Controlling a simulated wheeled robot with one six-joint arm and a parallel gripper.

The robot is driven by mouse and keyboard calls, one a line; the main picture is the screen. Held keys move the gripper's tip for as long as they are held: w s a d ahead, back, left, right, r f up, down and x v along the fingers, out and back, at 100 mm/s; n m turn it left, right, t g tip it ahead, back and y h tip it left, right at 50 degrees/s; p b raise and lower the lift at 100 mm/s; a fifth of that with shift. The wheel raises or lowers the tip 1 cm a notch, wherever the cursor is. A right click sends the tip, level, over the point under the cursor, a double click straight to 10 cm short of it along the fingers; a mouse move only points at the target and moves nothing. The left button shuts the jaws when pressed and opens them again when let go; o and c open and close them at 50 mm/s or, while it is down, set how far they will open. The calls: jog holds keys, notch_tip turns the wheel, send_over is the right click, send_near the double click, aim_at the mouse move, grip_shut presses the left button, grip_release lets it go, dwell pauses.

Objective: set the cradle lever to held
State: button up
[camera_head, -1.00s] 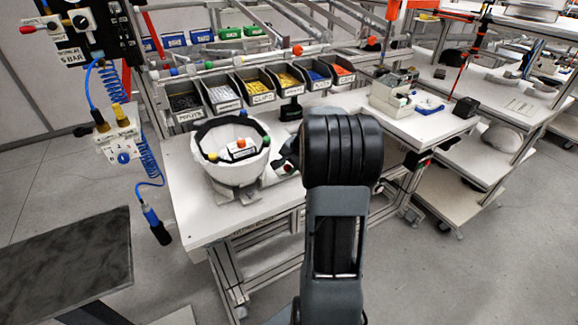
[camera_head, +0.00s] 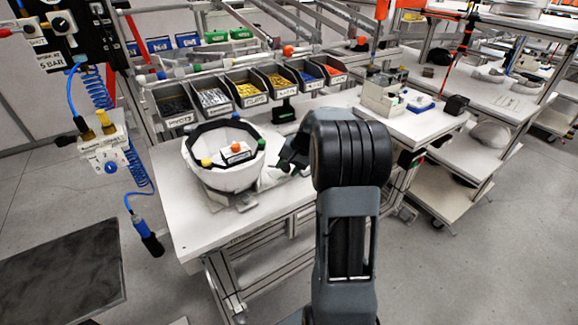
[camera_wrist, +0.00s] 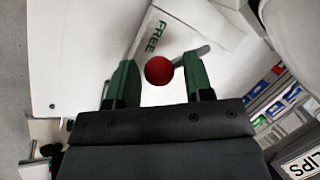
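The white helmet shell (camera_head: 228,176) sits in its cradle (camera_head: 238,202) on the white bench. In the wrist view, the cradle lever (camera_wrist: 192,56) is a grey bar with a red ball knob (camera_wrist: 159,70). The word FREE (camera_wrist: 155,32) is printed on the pale surface beside it. My gripper (camera_wrist: 160,78) is open, with its green fingers apart on either side of the knob. Whether a finger touches the knob cannot be told. In the head view my gripper (camera_head: 288,158) is right of the shell; the lever is hidden there.
A row of labelled parts bins (camera_head: 248,88) stands behind the shell. A blue coiled hose with a tool (camera_head: 147,236) hangs left of the bench (camera_head: 190,235). The front bench edge is clear.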

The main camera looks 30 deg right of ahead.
jog(key=shift+o, duration=0.9)
jog(key=shift+w, duration=0.1)
jog(key=shift+d+r, duration=0.15)
jog(key=shift+r, duration=0.05)
jog(key=v, duration=1.3)
jog(key=shift+s+b, duration=0.2)
jog(key=shift+b, duration=0.1)
jog(key=shift+r, duration=0.15)
